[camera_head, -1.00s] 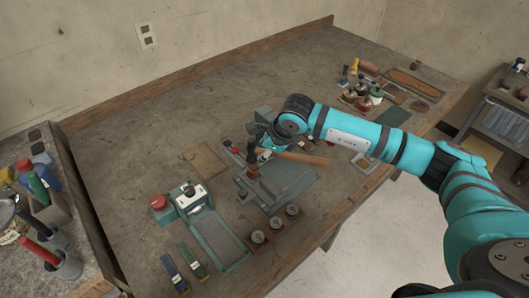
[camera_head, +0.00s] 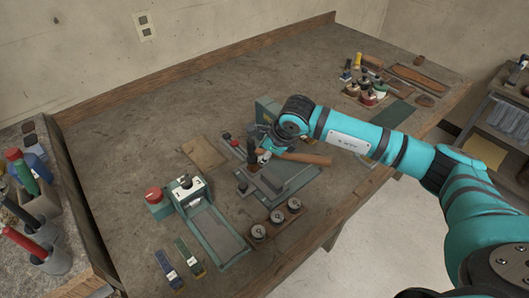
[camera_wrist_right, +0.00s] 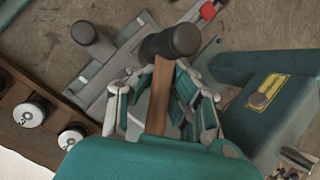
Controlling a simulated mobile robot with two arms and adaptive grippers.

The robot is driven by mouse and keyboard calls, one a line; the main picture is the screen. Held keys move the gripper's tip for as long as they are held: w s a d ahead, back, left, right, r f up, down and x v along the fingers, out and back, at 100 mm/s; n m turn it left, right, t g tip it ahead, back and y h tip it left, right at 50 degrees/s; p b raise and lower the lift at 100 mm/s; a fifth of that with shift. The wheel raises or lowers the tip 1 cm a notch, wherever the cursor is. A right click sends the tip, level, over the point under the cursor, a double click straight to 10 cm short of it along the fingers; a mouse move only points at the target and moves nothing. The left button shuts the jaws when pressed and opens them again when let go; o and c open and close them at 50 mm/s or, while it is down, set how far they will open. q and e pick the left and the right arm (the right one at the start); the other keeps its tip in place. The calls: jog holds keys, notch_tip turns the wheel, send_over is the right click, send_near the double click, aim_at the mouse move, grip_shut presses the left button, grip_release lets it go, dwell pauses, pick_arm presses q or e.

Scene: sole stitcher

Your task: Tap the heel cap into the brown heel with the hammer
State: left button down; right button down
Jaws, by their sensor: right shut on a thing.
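My right gripper (camera_wrist_right: 160,100) is shut on the wooden handle of the hammer (camera_wrist_right: 158,90). The hammer's dark, rounded head (camera_wrist_right: 172,41) sticks out past the fingers in the right wrist view. In the head view the hammer's wooden handle (camera_head: 306,158) lies to the right of my right gripper (camera_head: 265,146). The gripper is over the green-based fixture (camera_head: 303,181) in the middle of the bench. I cannot make out the brown heel or the heel cap clearly; the hammer and gripper cover that spot. My left gripper is not in view.
A green machine with a red button (camera_head: 153,194) stands to the left of the fixture. Several spools (camera_head: 277,217) sit in a rack at the bench's front edge. A teal housing (camera_wrist_right: 268,105) is close on the right in the wrist view. The back of the bench is clear.

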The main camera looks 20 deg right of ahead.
jog(key=shift+d+f, duration=0.15)
jog(key=shift+d, duration=0.05)
notch_tip(320, 180, up, 4)
jog(key=shift+r+p, duration=0.15)
jog(key=shift+p, duration=0.65)
jog(key=shift+w, duration=0.2)
jog(key=shift+w+d+b, duration=0.1)
jog(key=shift+d+b, duration=0.05)
jog(key=shift+b, duration=0.2)
jog(key=shift+w+d, duration=0.2)
